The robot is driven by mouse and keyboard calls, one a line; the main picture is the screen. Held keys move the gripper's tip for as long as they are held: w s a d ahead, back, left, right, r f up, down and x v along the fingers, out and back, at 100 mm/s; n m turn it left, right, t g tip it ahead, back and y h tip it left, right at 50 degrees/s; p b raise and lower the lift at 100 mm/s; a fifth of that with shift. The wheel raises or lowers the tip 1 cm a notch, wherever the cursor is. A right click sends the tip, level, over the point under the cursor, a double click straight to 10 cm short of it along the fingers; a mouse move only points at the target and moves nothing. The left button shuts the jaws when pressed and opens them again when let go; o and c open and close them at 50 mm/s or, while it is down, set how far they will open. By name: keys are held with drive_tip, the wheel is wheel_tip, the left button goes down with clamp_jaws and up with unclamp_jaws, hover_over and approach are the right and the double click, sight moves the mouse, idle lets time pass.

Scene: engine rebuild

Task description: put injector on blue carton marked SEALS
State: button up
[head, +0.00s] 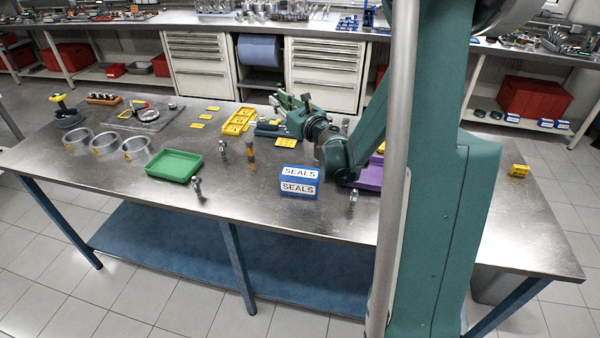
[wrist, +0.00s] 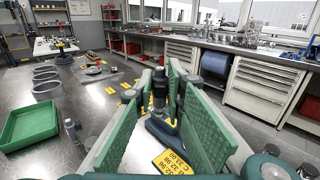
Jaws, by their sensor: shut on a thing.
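The blue carton marked SEALS (head: 300,181) stands near the front edge of the steel table, with white labels on its top and front. Nothing rests on its top. My gripper (head: 294,102) is above the table, behind the carton and pointing toward the back. The carton cannot be made out in the wrist view.
A green tray (head: 174,163) lies left of the carton, and a purple tray (head: 370,174) lies right, partly behind my arm. Metal rings (head: 106,146) stand left.

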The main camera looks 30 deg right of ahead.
drive_tip(key=s+a+r+n+g+y, duration=0.1)
drive_tip(key=s+n+y, duration=0.3)
drive_tip(key=s, duration=0.8)
drive_tip(key=s+a+r+n+g+y, duration=0.2)
drive_tip(key=s+a+n+g+y, duration=0.2)
drive_tip(key=s+y, duration=0.3)
drive_tip(key=s, duration=0.5)
drive_tip(key=shift+y+p, duration=0.4)
drive_tip(key=shift+f, duration=0.1)
drive_tip(key=b, duration=0.2)
hover_over(303, 173)
wheel_tip(303, 173, down, 6)
drive_tip(key=shift+f, duration=0.15)
drive_tip(key=shift+f+b, duration=0.5)
drive_tip(key=shift+f, duration=1.3)
drive_tip(key=shift+f, duration=0.15)
drive_tip(key=o, duration=0.9)
drive_tip(key=shift+r, duration=0.25)
